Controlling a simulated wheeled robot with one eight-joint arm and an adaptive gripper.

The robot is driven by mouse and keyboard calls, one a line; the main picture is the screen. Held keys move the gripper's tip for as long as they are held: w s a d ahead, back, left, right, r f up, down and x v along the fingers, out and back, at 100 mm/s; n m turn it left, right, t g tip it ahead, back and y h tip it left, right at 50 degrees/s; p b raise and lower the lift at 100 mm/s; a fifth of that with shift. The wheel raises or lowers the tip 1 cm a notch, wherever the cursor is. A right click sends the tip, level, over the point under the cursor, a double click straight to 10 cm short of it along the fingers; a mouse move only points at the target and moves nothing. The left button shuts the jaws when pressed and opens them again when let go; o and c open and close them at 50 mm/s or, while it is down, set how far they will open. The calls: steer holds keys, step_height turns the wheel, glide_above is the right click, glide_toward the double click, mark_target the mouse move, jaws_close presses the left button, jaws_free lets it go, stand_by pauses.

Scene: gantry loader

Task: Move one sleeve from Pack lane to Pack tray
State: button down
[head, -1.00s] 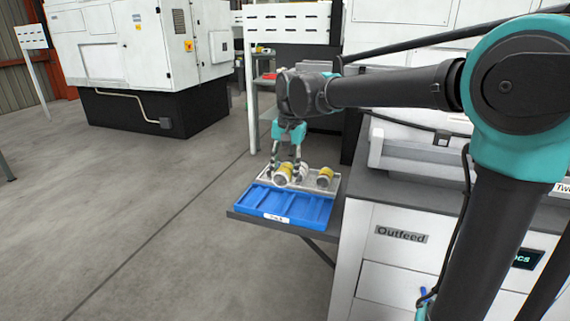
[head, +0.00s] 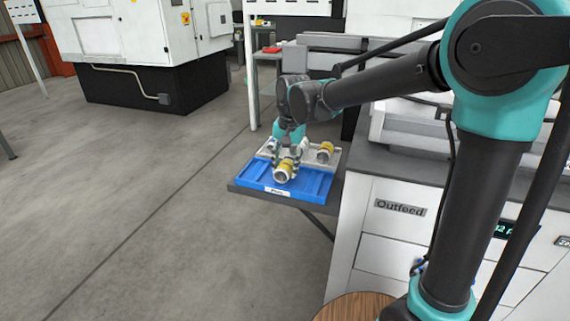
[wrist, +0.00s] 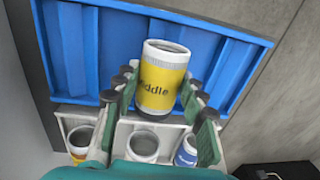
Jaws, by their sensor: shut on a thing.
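My gripper (head: 287,160) is shut on a white sleeve with a yellow band (head: 284,172). In the wrist view the band reads "iddle" on this sleeve (wrist: 162,82), which sits upright between the fingers (wrist: 156,97). The sleeve is over the blue tray (head: 312,187), whose ridged compartments (wrist: 85,50) look empty in the wrist view. I cannot tell whether its base touches the tray. Behind is a pale grey tray (wrist: 112,133) holding a yellow-banded sleeve (wrist: 80,140), a white one (wrist: 142,146) and a blue-banded one (wrist: 186,150).
Both trays sit on a grey shelf beside the white cabinet marked Outfeed (head: 400,208). A round wooden top (head: 350,307) shows at the bottom edge. A white machine on a black base (head: 130,85) stands far left. The floor to the left is clear.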

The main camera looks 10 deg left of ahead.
steer(key=c, duration=0.8)
jaws_free()
steer(key=shift+s+d+r, duration=0.1)
steer(key=shift+d+r, duration=0.1)
steer(key=shift+r, duration=2.8)
steer(key=shift+w+d+r, duration=0.1)
steer(key=shift+d+r, duration=0.1)
steer(key=shift+r, duration=2.8)
steer(key=shift+s+d+r, duration=0.1)
steer(key=shift+d+r, duration=0.1)
steer(key=shift+r, duration=2.8)
steer(key=shift+s, duration=0.1)
